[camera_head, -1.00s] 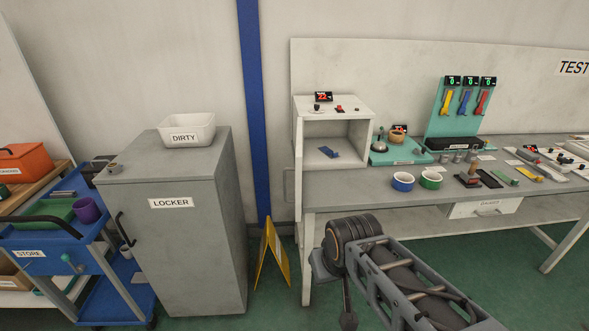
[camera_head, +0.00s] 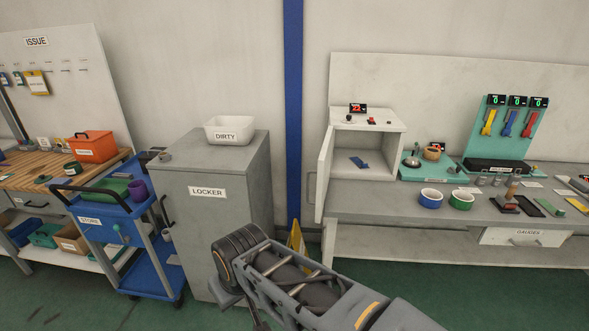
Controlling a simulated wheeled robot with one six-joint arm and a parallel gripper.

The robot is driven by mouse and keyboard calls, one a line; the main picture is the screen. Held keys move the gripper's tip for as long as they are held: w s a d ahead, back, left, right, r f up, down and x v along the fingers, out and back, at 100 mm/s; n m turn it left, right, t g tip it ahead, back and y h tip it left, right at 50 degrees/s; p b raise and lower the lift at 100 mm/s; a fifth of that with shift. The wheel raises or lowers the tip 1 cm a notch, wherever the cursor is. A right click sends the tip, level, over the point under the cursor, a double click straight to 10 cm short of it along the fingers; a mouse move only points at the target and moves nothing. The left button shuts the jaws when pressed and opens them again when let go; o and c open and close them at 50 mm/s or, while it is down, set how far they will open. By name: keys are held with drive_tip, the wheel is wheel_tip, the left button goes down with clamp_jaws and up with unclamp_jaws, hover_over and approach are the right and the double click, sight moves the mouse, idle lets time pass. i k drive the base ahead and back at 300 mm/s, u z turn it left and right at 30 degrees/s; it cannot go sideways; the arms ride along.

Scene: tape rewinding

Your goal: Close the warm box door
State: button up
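The warm box (camera_head: 384,117) is a white open-fronted cabinet on the left end of the grey bench, with a red display and small knobs on top. Its white door (camera_head: 325,172) stands open at the left side of the opening, swung outward toward me, with a handle on its outer face. A small blue object (camera_head: 359,162) lies inside the box. My arm reaches in from the bottom, below and left of the door and apart from it in the picture. My gripper itself does not show clearly in this view.
A grey locker (camera_head: 212,215) with a white DIRTY bin (camera_head: 229,130) stands left of the box. A yellow folded sign (camera_head: 297,240) stands on the floor between locker and bench. A blue cart (camera_head: 110,238) is farther left. Bowls (camera_head: 431,199) and tools sit on the bench.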

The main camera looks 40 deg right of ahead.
sight(323, 171)
drive_tip(key=u, duration=0.05)
drive_tip(key=i, duration=1)
drive_tip(key=z, duration=0.85)
drive_tip(key=k, duration=0.45)
drive_tip(key=u, duration=0.4)
drive_tip(key=i, duration=0.5)
